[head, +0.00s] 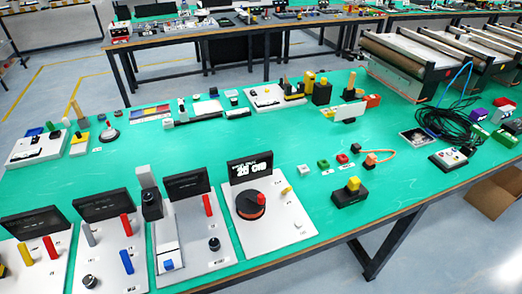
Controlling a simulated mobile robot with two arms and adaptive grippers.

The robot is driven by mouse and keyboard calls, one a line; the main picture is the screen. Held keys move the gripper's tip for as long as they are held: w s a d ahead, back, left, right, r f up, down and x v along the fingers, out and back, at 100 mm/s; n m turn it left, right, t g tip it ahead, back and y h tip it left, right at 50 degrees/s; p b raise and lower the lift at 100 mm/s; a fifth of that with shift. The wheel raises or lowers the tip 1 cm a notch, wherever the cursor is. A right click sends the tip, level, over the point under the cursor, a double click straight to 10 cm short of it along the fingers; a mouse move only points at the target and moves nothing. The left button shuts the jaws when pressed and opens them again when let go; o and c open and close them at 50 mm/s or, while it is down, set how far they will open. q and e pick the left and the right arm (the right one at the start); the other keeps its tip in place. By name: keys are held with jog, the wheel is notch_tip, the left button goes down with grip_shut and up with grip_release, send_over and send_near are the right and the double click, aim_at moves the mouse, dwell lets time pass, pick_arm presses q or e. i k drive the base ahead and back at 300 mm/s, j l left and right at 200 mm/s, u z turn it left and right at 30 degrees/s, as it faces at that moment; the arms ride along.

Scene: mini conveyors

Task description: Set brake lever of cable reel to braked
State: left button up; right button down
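A white panel (268,231) at the front middle of the green table carries a round black drum (251,204) with a red handle, which looks like the cable reel. A black display (250,170) with white characters, partly legible as "20", stands behind the drum. A small yellow lever-like part (286,190) sits on the panel to the right of the drum. It is too small to tell which position it is in, or whether it is the brake lever. Neither of my grippers is in view.
More panels with levers and displays (188,184) stand to the left. A black box with a yellow button (350,193) is to the right. A tangle of black cable (449,124) lies farther right. Conveyors (405,62) stand at the back right.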

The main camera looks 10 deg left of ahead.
aim_at(289, 188)
jog(key=k+u, duration=0.15)
jog(key=k, duration=0.2)
jog(key=i+l, duration=0.1)
jog(key=l, duration=0.25)
jog(key=i+l, duration=0.1)
jog(key=l, duration=0.3)
jog(key=i+l, duration=0.1)
jog(key=l, duration=0.25)
jog(key=i+l, duration=0.1)
jog(key=l, duration=0.25)
jog(key=i+l, duration=0.1)
jog(key=l, duration=0.3)
jog(key=k+z, duration=0.05)
